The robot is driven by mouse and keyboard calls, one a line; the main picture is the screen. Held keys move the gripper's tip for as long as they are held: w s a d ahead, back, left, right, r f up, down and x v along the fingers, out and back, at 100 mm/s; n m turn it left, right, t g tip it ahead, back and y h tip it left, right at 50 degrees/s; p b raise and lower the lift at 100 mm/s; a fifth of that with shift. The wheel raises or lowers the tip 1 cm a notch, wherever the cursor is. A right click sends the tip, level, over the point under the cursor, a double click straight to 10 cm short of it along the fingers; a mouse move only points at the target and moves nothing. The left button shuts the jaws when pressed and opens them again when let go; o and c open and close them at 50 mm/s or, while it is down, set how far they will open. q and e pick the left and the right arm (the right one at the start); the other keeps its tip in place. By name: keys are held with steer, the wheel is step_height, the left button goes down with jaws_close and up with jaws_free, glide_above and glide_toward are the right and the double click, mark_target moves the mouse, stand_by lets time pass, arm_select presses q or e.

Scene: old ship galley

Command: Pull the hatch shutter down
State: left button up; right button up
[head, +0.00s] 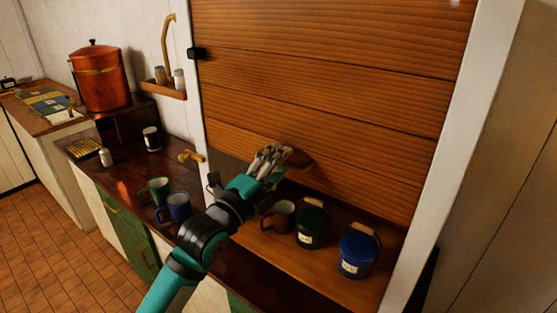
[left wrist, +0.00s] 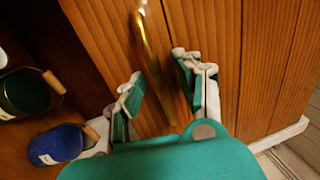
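The hatch shutter (head: 330,70) is made of wide wooden slats and is part-way down in its white frame. Its lower edge is above the counter, leaving a gap with mugs and canisters showing. A brass handle (left wrist: 152,50) runs along the shutter in the left wrist view; in the head view it is mostly hidden behind my gripper. My left gripper (head: 270,158) is at the handle near the shutter's lower edge. In the left wrist view its fingers (left wrist: 160,85) are apart, with the handle between them and gaps visible. My right gripper is not in view.
On the hatch sill stand a brown mug (head: 278,217), a green canister (head: 312,227) and a blue canister (head: 357,252) below the shutter. Green (head: 156,190) and blue (head: 177,208) mugs stand on the dark counter left of my arm. A black latch (head: 197,53) sits on the left frame.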

arm_select(q)
jaws_close()
steer(key=shift+f, duration=0.1)
stand_by(0.4)
step_height(320, 180, down, 32)
steer(key=b, duration=1.9)
steer(key=shift+r, duration=0.25)
steer(key=shift+f+b, duration=0.5)
steer(key=shift+f, duration=0.05)
steer(key=shift+f, duration=0.15)
steer(key=shift+c, duration=0.2)
jaws_free()
steer(key=shift+o, duration=0.2)
steer(key=shift+r, duration=0.2)
